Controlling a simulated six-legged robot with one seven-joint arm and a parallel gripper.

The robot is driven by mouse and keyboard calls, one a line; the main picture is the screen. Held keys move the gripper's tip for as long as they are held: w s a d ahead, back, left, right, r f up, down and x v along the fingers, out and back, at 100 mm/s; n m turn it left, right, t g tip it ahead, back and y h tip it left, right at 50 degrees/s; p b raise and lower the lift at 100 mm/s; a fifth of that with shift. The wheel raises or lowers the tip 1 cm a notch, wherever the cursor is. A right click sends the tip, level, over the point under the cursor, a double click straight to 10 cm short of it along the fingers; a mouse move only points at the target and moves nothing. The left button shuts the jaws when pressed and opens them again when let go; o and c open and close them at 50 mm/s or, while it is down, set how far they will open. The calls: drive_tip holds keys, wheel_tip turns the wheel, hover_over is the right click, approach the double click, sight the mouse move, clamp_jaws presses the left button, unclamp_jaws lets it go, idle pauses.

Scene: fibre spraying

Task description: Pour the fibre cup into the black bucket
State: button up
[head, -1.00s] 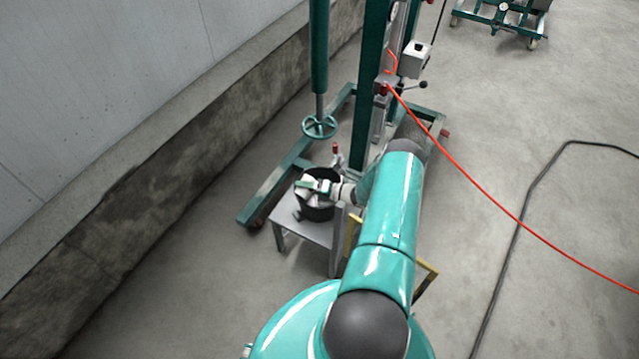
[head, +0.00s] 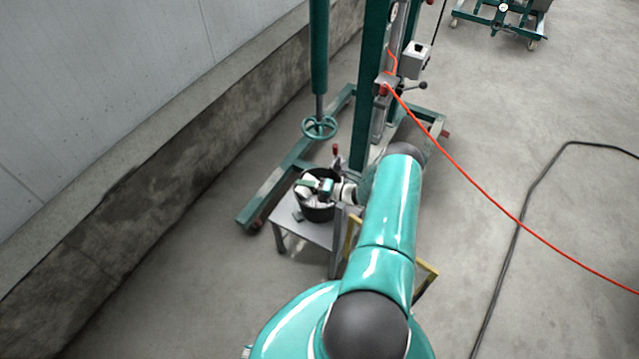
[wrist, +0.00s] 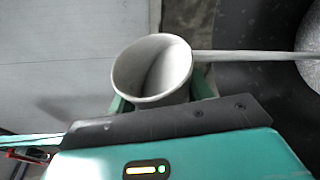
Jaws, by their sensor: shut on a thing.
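The black bucket (head: 319,213) stands on a small grey table. Pale material shows inside its mouth. My gripper (head: 316,185) is over the bucket's mouth, shut on a whitish cup (head: 306,188). In the wrist view the cup (wrist: 152,72) sits between my green fingers, with its round mouth partly facing the camera and its inside pale and shaded. A thin light bar extends right from its rim. I cannot tell whether fibre is left in the cup. A dark surface, probably the bucket, lies to the right, with a grey fluffy mass (wrist: 311,70) at the edge.
The grey table (head: 312,232) stands beside a green frame with a post (head: 371,90). A red-handled part is close to the bucket. An orange hose (head: 470,170) and a black cable (head: 520,215) cross the right side.

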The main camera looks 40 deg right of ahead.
sight(307, 175)
drive_tip(key=shift+w+d+f+m, duration=0.1)
drive_tip(key=shift+d+f+m, duration=0.25)
drive_tip(key=shift+d+m, duration=0.35)
idle(0.5)
drive_tip(key=shift+w+d+r+m+t+y+b, duration=0.1)
drive_tip(key=shift+d+r+m+t+y+b, duration=0.2)
drive_tip(key=shift+m, duration=0.5)
drive_tip(key=shift+d+r+m+t+y+b, duration=0.1)
drive_tip(key=shift+d+r+m+t+b, duration=0.2)
drive_tip(key=shift+m+b, duration=0.4)
drive_tip(key=shift+w+d+r+m+t+y+b, duration=0.1)
drive_tip(key=shift+d+r+m+t+y+b, duration=0.2)
drive_tip(key=shift+m, duration=0.6)
idle(1.6)
drive_tip(key=shift+d+r+m+t, duration=0.25)
drive_tip(key=shift+r+m+t, duration=0.25)
drive_tip(key=shift+r+m, duration=0.25)
idle(0.5)
